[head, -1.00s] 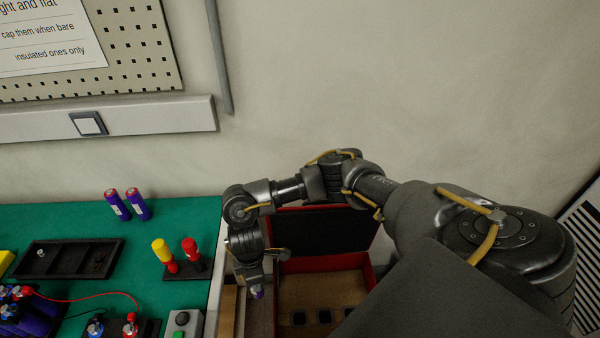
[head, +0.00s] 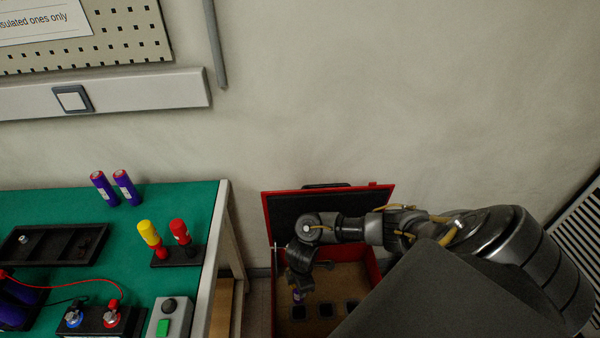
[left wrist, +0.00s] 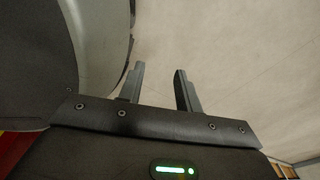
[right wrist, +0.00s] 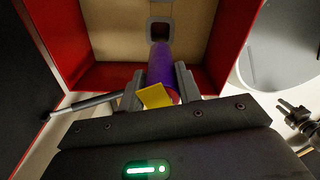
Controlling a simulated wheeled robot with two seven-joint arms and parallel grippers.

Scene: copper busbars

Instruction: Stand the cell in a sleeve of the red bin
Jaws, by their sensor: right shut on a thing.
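My right gripper (right wrist: 160,88) is shut on a purple cell (right wrist: 161,62), with a yellow patch beside the cell at the jaws. In the head view the cell (head: 298,295) hangs below the right gripper, over the left part of the open red bin (head: 268,222). The bin (right wrist: 100,77) also fills the top of the right wrist view. Dark square sleeves show in its tan floor; one sleeve (right wrist: 159,27) lies just past the cell's far end. I cannot tell whether the cell's end is inside it. My left gripper (left wrist: 160,85) is open and empty, facing pale floor or wall.
The green workbench (head: 205,215) is left of the bin, with two purple cells (head: 115,187) standing at the back, a black tray (head: 55,243) and yellow and red probes (head: 165,235). The bin's raised lid (head: 330,207) stands behind my right arm.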

